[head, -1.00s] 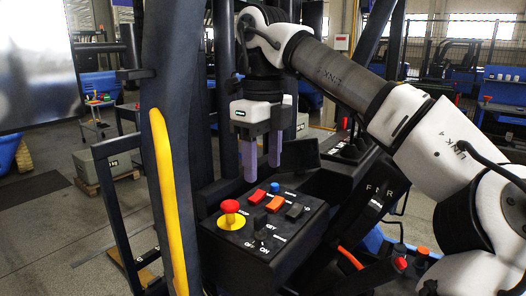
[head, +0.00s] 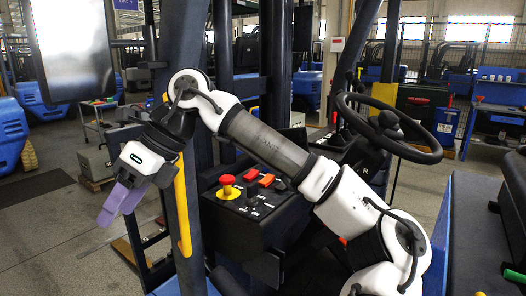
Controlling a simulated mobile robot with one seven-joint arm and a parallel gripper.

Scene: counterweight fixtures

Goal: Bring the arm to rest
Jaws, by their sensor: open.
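My gripper (head: 110,212) is at the left in the head view, with its purple fingers pointing down and left. The fingers overlap from this side, and I see nothing between them; the jaws are open. My white and grey arm (head: 265,142) reaches from the lower right, past the front of the dark control box (head: 262,222), to the gripper. The gripper is left of the dark pillar with the yellow grab bar (head: 183,212) and apart from the control box.
The control box carries a red mushroom button (head: 227,180) on a yellow base and several switches. A steering wheel (head: 418,150) stands at the right. A screen (head: 70,50) hangs at the upper left. Open floor (head: 50,235) lies at the lower left.

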